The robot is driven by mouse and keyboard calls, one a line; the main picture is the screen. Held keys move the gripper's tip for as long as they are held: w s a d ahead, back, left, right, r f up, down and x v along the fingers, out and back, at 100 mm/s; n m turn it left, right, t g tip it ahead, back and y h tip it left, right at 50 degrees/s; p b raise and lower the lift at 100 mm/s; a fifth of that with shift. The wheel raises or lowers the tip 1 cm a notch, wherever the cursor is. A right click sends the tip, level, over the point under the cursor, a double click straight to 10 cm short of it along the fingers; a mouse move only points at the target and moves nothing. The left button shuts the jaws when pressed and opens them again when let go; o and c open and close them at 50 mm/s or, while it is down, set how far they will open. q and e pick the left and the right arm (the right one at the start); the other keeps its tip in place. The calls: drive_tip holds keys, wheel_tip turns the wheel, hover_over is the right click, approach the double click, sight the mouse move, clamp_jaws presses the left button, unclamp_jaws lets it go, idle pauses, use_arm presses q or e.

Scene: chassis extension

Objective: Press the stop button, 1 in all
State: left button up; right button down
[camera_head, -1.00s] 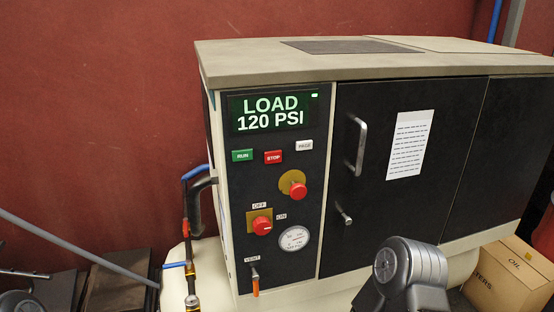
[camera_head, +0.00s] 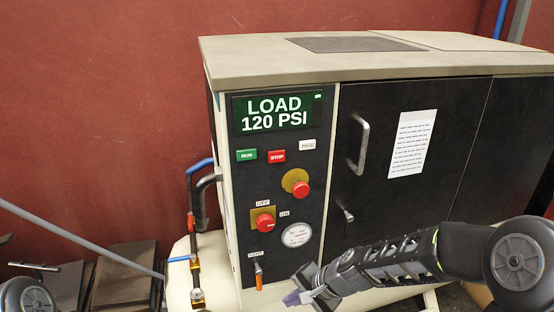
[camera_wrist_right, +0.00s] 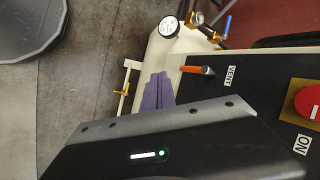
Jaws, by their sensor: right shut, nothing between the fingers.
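The red stop button (camera_head: 277,156) is on the black control panel of the compressor, just right of the green run button (camera_head: 246,155), under a display reading "LOAD 120 PSI". My right gripper (camera_head: 292,299) is in front of the cabinet's lower part, below and apart from the stop button. Its purple fingertips are together and empty; they also show in the right wrist view (camera_wrist_right: 158,92). The stop button is not in the right wrist view. Of my left arm only a rounded part shows at the lower left edge; its gripper is out of view.
A red mushroom knob (camera_head: 301,190), an off/on rotary switch (camera_head: 264,223), a gauge (camera_head: 297,235) and an orange vent lever (camera_head: 259,276) sit below the buttons. A door handle (camera_head: 360,145) sticks out at the right. Pipes (camera_head: 194,235) run along the left side.

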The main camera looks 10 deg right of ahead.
sight(277, 157)
wheel_tip(277, 157, up, 32)
drive_tip(key=w+d+m+t+y+p, duration=0.1)
drive_tip(key=w+m+t+y, duration=0.1)
drive_tip(key=t+y, duration=0.1)
drive_tip(key=shift+w+m+t+y, duration=0.3)
drive_tip(key=shift+w+t+y, duration=0.1)
drive_tip(key=shift+t, duration=0.3)
drive_tip(key=shift+d+p, duration=0.1)
drive_tip(key=shift+p, duration=0.2)
drive_tip(key=shift+w+a+p, duration=0.15)
drive_tip(key=shift+w+p, duration=0.65)
drive_tip(key=shift+w, duration=1.4)
drive_tip(key=shift+w+a+p, duration=0.15)
drive_tip(key=shift+w+p, duration=0.6)
drive_tip(key=shift+w, duration=1.4)
drive_tip(key=shift+w, duration=0.1)
drive_tip(key=shift+w, duration=0.35)
